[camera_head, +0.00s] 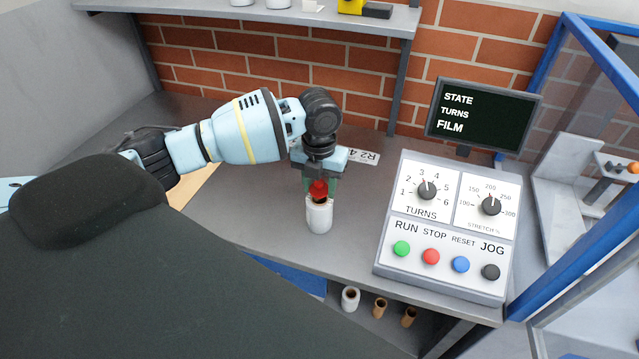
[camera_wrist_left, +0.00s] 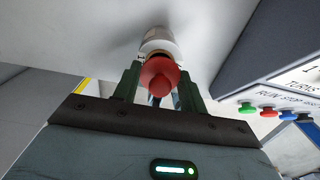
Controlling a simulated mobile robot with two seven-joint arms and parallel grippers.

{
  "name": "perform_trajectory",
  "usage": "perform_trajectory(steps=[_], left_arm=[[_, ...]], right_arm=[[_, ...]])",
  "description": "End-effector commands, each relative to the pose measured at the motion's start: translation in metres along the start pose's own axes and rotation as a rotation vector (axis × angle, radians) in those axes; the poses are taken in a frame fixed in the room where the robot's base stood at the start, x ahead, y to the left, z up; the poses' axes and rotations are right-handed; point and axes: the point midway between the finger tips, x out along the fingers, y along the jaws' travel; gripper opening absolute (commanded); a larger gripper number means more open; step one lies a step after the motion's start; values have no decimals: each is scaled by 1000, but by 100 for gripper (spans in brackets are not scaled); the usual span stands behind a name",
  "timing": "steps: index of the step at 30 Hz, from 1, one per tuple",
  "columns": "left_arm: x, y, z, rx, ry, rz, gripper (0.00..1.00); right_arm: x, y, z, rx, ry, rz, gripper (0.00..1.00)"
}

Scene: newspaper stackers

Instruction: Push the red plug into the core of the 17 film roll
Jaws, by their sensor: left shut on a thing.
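A white film roll (camera_head: 319,219) stands upright on the grey bench, with a brown core opening at its top; no number is readable on it. My left gripper (camera_head: 319,188) points down over the roll, its green fingers shut on the red plug (camera_head: 318,187). The plug is at or just above the core's mouth; I cannot tell whether its tip is inside. In the left wrist view, the plug (camera_wrist_left: 160,78) lies between the fingers (camera_wrist_left: 159,82), and the roll (camera_wrist_left: 158,42) is just beyond it, partly hidden. My right gripper is out of view.
A control box (camera_head: 445,225) with dials and coloured buttons stands right of the roll, a dark screen (camera_head: 484,115) behind it. A label plate (camera_head: 362,157) lies behind the gripper. Several small rolls and tubes (camera_head: 380,308) sit on the lower shelf. Blue framing (camera_head: 585,265) bounds the right.

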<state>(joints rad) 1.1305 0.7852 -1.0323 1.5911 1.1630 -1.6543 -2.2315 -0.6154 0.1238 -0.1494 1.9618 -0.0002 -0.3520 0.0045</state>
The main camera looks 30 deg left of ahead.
Motion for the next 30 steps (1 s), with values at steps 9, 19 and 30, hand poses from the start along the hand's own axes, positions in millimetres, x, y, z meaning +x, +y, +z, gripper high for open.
perform_trajectory(steps=[9,19,30], left_arm=[[8,0,0,0,2,0,21],[15,0,0,0,2,0,21],[17,0,0,0,0,0,67]], right_arm=[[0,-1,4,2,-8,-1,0],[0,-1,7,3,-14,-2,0],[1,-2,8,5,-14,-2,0]])
